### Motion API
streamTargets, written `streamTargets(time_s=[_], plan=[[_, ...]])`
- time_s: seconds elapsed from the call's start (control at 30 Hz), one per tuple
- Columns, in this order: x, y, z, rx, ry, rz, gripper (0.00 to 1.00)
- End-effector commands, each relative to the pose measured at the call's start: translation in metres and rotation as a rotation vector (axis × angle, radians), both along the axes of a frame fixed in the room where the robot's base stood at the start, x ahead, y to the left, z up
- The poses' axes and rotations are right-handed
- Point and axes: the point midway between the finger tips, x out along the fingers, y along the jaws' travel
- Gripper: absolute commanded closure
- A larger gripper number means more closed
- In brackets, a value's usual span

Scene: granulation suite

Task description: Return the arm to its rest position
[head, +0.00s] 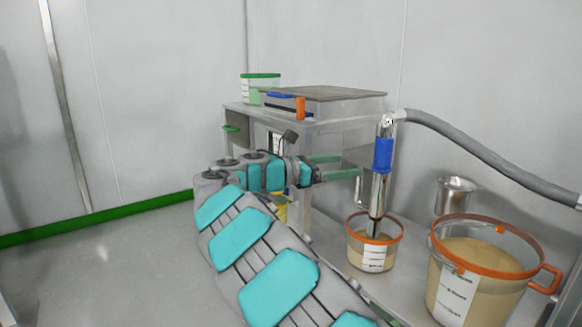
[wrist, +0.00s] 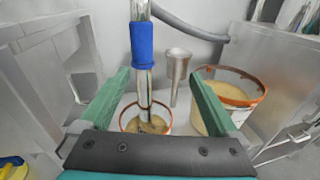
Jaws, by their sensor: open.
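My arm reaches from the lower middle of the head view up to my gripper (head: 340,167), which is level and in front of a steel suction lance with a blue grip sleeve (head: 383,154). The gripper is open, with green fingers apart; they also show in the wrist view (wrist: 160,88). The lance with its blue sleeve (wrist: 143,46) stands between the fingers in the wrist picture, with nothing visibly gripped. Its lower end is in a small orange-rimmed tub of tan powder (head: 374,257). Whether a finger touches the lance I cannot tell.
A grey hose (head: 490,155) runs right from the lance top. A larger orange-rimmed tub (head: 470,280) and a steel cup (head: 455,194) stand at right. A bench (head: 330,127) holds a scale (head: 325,100) and a green-lidded container (head: 261,88). Floor at left (head: 110,265) is clear.

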Motion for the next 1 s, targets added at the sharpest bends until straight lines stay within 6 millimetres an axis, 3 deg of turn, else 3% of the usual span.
streamTargets(time_s=[0.27, 0.47, 0.6, 0.7, 0.87, 1.0], plan=[[-0.034, -0.054, 0.006, 0.126, -0.075, -0.102, 0.04], [-0.083, -0.107, 0.004, 0.284, -0.174, -0.230, 0.04], [-0.142, -0.149, -0.010, 0.457, -0.281, -0.380, 0.04], [-0.187, -0.169, -0.027, 0.589, -0.365, -0.492, 0.04], [-0.259, -0.178, -0.059, 0.798, -0.497, -0.688, 0.04], [-0.320, -0.166, -0.091, 0.968, -0.600, -0.874, 0.04]])
